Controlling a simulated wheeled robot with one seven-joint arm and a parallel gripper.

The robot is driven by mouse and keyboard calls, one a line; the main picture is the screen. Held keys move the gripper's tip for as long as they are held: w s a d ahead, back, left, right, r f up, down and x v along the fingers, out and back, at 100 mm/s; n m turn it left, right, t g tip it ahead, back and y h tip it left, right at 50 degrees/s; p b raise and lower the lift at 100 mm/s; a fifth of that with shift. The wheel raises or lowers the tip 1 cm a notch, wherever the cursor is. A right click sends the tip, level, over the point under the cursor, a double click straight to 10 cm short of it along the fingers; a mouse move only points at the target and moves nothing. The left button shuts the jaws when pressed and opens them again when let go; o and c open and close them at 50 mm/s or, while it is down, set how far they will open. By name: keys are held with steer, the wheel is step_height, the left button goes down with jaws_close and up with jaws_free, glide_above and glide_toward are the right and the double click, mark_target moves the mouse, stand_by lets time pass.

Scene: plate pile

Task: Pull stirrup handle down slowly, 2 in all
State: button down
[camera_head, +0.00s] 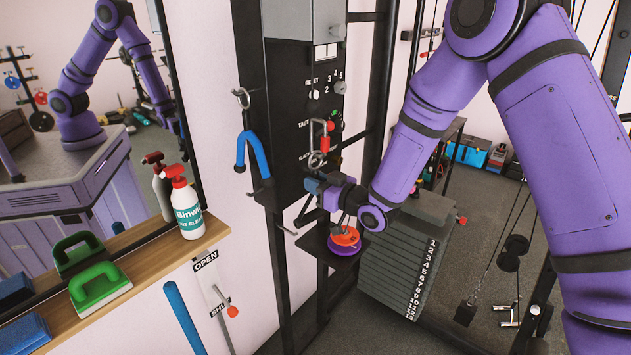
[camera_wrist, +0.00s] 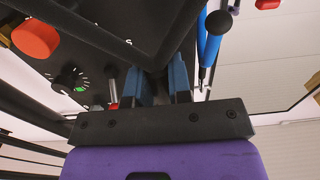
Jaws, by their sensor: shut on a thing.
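My gripper (camera_head: 318,187) is in front of the black machine column, just below a metal ring (camera_head: 316,160) on a red-handled fitting (camera_head: 325,137). Its two blue fingers (camera_wrist: 157,88) are shut on the dark stirrup handle, whose black frame (camera_wrist: 140,42) fills the upper middle of the wrist view. In the head view the fingers and wrist hide most of this handle, and I cannot tell whether it is linked to the ring. A blue-gripped forked handle (camera_head: 250,152) hangs on a hook to the left; its blue part (camera_wrist: 211,45) also shows in the wrist view.
A small shelf (camera_head: 322,246) below my gripper holds an orange and purple item (camera_head: 345,242). A numbered weight stack (camera_head: 400,265) stands to the right.

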mark_target(316, 168)
steer(key=shift+f, duration=1.55)
steer(key=shift+r, duration=1.4)
steer(key=shift+r, duration=1.15)
steer(key=shift+r, duration=1.15)
